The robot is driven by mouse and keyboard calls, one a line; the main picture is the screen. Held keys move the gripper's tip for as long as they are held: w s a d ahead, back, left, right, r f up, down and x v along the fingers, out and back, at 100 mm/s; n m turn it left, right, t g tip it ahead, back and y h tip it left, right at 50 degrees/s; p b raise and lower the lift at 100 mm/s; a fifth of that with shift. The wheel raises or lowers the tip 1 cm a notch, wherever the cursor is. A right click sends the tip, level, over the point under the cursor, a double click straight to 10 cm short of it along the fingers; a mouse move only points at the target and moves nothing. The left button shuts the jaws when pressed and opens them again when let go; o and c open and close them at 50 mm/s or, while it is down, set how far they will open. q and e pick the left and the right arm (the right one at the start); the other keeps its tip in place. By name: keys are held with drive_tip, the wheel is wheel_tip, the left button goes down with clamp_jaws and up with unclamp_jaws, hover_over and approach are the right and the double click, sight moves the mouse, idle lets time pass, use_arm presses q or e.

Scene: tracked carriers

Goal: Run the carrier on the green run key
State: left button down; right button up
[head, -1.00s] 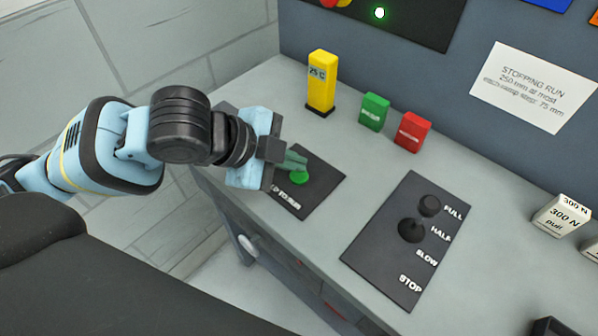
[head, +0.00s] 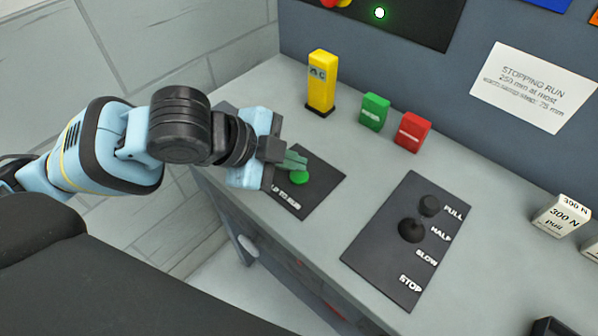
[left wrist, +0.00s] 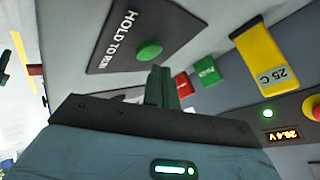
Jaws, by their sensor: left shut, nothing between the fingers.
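The green run key (head: 300,177) is a round button on a dark plate (head: 318,190) on the grey bench. In the left wrist view the key (left wrist: 148,50) sits beside the words HOLD TO RUN. My left gripper (head: 297,161) is shut and empty, with its fingertips right at the key. The fingertips (left wrist: 160,72) also show just below the key in the left wrist view. I cannot tell whether they touch it. The carrier is not clearly identifiable. My right gripper is not in view.
A yellow 25 C block (head: 321,82), a green block (head: 374,112) and a red block (head: 412,132) stand behind. A green lamp (head: 379,13) glows on the back panel.

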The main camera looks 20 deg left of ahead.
sight(293, 178)
use_arm(q)
drive_tip(key=shift+f, duration=0.1)
drive_tip(key=shift+f, duration=0.25)
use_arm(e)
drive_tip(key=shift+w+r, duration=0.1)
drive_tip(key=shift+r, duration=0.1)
use_arm(q)
drive_tip(key=shift+f, duration=0.6)
idle(1.6)
drive_tip(key=shift+r+p, duration=0.1)
drive_tip(key=shift+p, duration=0.25)
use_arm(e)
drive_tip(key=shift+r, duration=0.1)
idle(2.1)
use_arm(q)
drive_tip(key=shift+r+p, duration=0.85)
drive_tip(key=shift+p, duration=0.2)
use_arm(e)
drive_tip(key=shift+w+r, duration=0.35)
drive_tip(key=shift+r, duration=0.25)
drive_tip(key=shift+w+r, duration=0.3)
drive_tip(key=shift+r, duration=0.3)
